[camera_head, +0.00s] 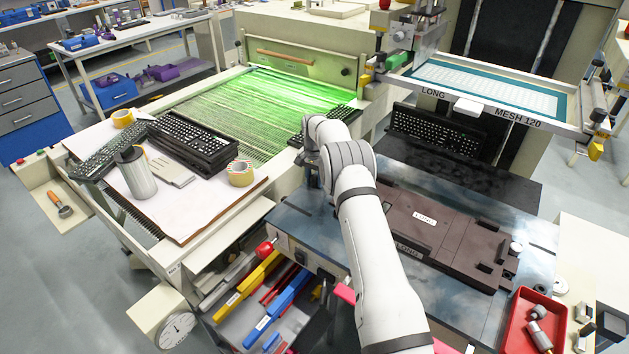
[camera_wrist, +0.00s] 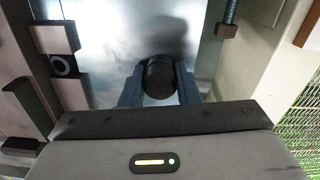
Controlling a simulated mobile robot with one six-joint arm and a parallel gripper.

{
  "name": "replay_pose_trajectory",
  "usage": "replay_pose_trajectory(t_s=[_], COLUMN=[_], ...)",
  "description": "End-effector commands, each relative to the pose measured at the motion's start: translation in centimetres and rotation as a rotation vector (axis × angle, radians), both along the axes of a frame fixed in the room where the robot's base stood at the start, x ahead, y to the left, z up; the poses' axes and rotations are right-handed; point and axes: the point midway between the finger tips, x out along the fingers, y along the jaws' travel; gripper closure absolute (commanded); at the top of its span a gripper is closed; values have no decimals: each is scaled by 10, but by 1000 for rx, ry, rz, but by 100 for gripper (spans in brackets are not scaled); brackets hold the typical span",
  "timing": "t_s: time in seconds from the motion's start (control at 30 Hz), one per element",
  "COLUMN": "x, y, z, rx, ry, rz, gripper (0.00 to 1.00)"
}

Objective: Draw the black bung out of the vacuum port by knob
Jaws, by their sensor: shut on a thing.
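The black bung (camera_wrist: 159,80) shows in the wrist view as a dark round knob in front of a shiny metal surface (camera_wrist: 130,40). My gripper (camera_wrist: 158,74) has one blue-grey finger on each side of the knob and is shut on it. The vacuum port is hidden behind the knob and fingers, so I cannot tell how far the bung sits in it. In the head view my white arm hides the gripper and the bung.
In the wrist view a dark bracket (camera_wrist: 55,38) is at left and a threaded rod (camera_wrist: 229,15) at right. The head view shows a dark fixture (camera_head: 440,225), a red tray (camera_head: 516,335), an open drawer with coloured tools, and a green-lit conveyor (camera_head: 225,112).

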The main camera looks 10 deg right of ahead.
Motion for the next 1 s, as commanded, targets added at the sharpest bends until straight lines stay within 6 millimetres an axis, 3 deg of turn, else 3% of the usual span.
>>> replay_pose_trajectory(t_s=[0.1,0.47,1.0], x=[1,1,3], y=[0,1,1], z=[1,4,37], rx=[1,0,1], ry=[-2,-3,-12], rz=[0,0,1], gripper=[100,100,100])
